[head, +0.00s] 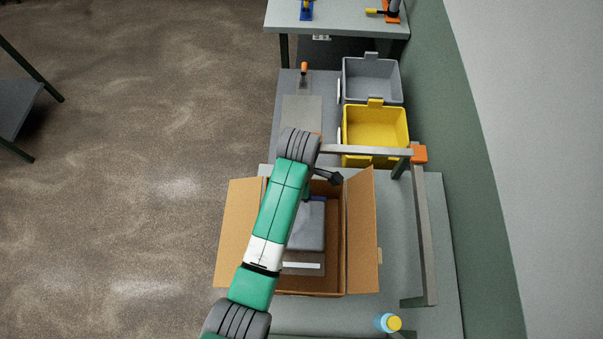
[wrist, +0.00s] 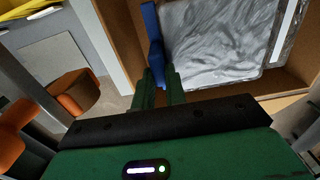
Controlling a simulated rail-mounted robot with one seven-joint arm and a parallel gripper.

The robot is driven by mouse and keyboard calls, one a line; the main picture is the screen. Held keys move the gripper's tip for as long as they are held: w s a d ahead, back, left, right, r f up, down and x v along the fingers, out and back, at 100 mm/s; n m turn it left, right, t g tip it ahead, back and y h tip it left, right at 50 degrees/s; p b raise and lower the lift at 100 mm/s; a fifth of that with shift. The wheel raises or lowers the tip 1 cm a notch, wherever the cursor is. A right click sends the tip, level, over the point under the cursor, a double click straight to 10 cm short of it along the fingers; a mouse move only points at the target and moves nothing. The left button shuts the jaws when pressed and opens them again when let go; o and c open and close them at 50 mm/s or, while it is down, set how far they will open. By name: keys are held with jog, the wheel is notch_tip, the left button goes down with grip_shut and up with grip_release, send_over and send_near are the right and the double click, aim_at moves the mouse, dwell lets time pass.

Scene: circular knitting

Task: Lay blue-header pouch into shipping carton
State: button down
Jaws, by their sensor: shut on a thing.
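The blue-header pouch (head: 311,228) is grey and lies inside the open shipping carton (head: 361,235) in the head view. My arm covers its left part. In the wrist view the pouch (wrist: 215,45) looks silvery and creased, with its blue header (wrist: 150,22) along the left edge. My gripper (wrist: 160,82) is shut on the blue header, with its fingertips inside the carton (wrist: 118,35). In the head view my gripper (head: 307,192) is mostly hidden by the arm. I cannot tell whether the pouch's full weight rests on what is below.
A grey item with a white strip (head: 301,265) lies in the carton near its front. A yellow bin (head: 375,130) and a grey bin (head: 371,82) stand behind. A metal frame (head: 424,240) rises on the right. A blue bottle with a yellow cap (head: 388,323) stands at front right.

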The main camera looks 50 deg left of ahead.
jog(key=shift+f, duration=3.55)
jog(key=shift+f+b, duration=0.4)
jog(key=shift+f, duration=0.2)
jog(key=c, duration=1.4)
grip_release()
jog(key=shift+c, duration=0.2)
notch_tip(320, 180, up, 13)
jog(key=shift+r+p, duration=0.15)
jog(key=shift+p, duration=0.15)
